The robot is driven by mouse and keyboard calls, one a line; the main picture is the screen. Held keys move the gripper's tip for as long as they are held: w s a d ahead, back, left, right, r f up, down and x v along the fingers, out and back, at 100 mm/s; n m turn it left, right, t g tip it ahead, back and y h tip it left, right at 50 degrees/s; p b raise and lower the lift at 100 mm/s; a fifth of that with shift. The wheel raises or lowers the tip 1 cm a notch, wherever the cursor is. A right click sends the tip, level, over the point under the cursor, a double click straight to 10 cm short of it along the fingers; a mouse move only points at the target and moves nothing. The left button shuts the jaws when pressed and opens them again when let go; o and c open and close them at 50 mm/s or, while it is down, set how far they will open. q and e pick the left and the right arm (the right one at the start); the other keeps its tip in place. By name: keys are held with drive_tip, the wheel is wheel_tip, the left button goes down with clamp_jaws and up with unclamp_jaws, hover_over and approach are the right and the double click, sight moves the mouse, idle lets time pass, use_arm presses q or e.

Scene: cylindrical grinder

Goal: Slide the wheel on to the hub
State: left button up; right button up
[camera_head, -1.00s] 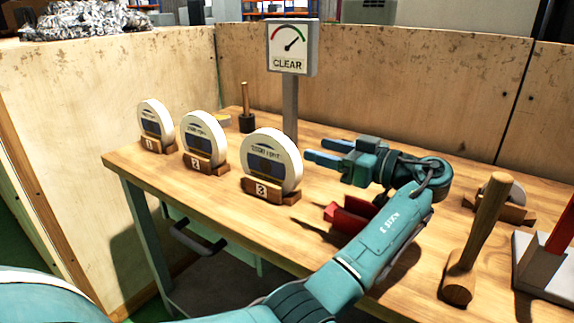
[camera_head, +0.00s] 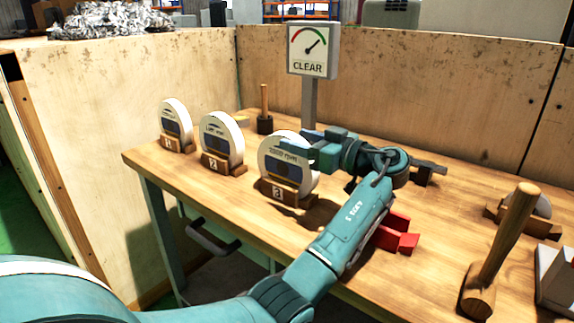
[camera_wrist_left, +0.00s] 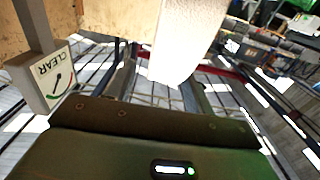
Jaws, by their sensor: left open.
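Three white wheels with dark label patches stand upright in numbered wooden cradles on the bench: wheel 1 (camera_head: 175,118), wheel 2 (camera_head: 222,135) and wheel 3 (camera_head: 274,153). My left gripper (camera_head: 316,145) is at the upper right edge of wheel 3, its fingers overlapping the rim. In the left wrist view, the white rim of a wheel (camera_wrist_left: 186,38) lies between the two open fingers (camera_wrist_left: 160,84), nearer the right one. I cannot tell whether either finger touches it. I cannot make out the hub. My right gripper is out of view.
A gauge sign reading CLEAR (camera_head: 308,65) stands on a post behind wheel 3. A dark-based wooden peg (camera_head: 265,122) is behind the wheels. A red block (camera_head: 398,238) lies beside my forearm. A wooden mallet (camera_head: 505,240) stands at right. Wooden panels (camera_head: 420,100) close off the back.

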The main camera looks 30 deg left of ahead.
use_arm(q)
drive_tip(key=shift+w+a, duration=0.1)
drive_tip(key=shift+a, duration=1.15)
clamp_jaws()
drive_tip(key=shift+r, duration=0.15)
idle(0.4)
